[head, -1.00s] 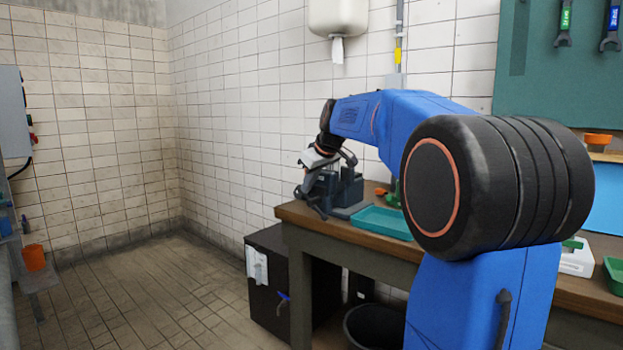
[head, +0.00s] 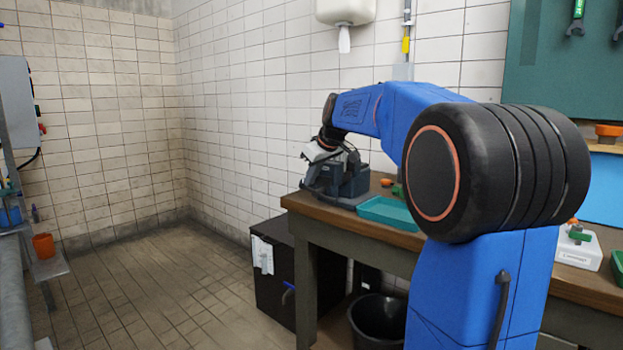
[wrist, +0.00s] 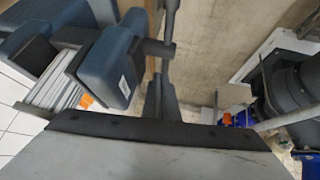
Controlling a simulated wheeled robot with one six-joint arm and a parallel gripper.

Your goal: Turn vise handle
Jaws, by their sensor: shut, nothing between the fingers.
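The blue-grey vise (head: 349,184) stands on the left end of the wooden workbench, partly hidden behind my wrist. In the wrist view its blocky jaws (wrist: 104,62) fill the upper left, and a dark handle bar (wrist: 170,18) with a round screw end beside it shows at top centre. My gripper (wrist: 160,82) is shut and empty, its dark fingers pointing up the picture just below the handle bar. Whether the fingers touch the bar I cannot tell. In the head view the fingertips are hard to make out against the vise.
A teal tray (head: 388,213) lies on the bench (head: 330,212) right of the vise. A black cabinet (head: 272,270) and a black bucket (head: 378,320) stand below. The tiled wall is close behind. The floor to the left is open.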

